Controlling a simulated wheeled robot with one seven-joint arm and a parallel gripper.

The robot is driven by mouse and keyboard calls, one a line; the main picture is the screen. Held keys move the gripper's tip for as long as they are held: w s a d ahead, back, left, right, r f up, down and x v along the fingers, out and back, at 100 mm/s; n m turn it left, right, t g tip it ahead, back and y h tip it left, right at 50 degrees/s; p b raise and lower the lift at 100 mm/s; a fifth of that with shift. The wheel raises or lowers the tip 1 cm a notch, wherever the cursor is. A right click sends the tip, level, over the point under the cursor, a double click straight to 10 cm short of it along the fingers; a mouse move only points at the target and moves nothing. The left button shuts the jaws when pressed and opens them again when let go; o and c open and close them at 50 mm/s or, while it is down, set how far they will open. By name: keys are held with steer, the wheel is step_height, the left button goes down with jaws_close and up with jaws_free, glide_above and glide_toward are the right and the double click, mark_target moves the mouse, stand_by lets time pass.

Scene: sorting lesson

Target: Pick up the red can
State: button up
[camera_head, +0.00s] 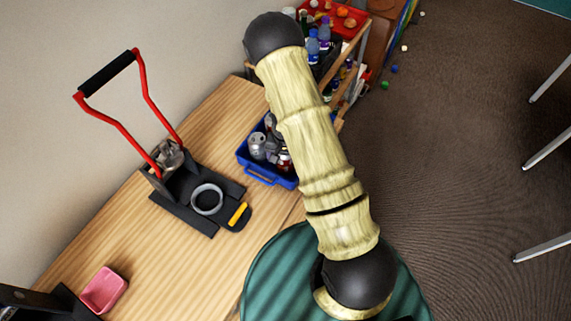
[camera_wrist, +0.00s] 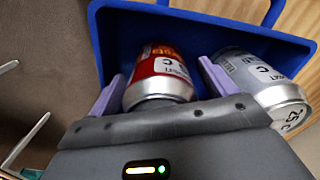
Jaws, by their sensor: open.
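The red can (camera_wrist: 160,72) lies in a blue bin (camera_wrist: 118,32) in the wrist view, its silver end facing the camera. My gripper (camera_wrist: 163,72) is open, with one purple finger on each side of the red can. I cannot tell whether either finger touches it. A silver can (camera_wrist: 262,82) lies right beside the right finger. In the head view, the blue bin (camera_head: 262,176) stands on the wooden table, and the red can (camera_head: 284,161) shows partly at its right side. My arm hides part of the bin and my gripper there.
A black press with red handles (camera_head: 122,128) stands left of the bin on the wooden table (camera_head: 165,255). A pink tray (camera_head: 104,290) sits at the lower left. A shelf with bottles (camera_head: 318,45) stands behind my arm. Carpet is open at the right.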

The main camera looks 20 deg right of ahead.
steer(key=shift+c, duration=0.4)
steer(key=c, duration=0.9)
steer(key=shift+c, duration=0.2)
step_height(320, 180, up, 10)
steer(key=shift+f+b, duration=0.1)
steer(key=shift+b, duration=0.6)
steer(key=shift+d, duration=0.1)
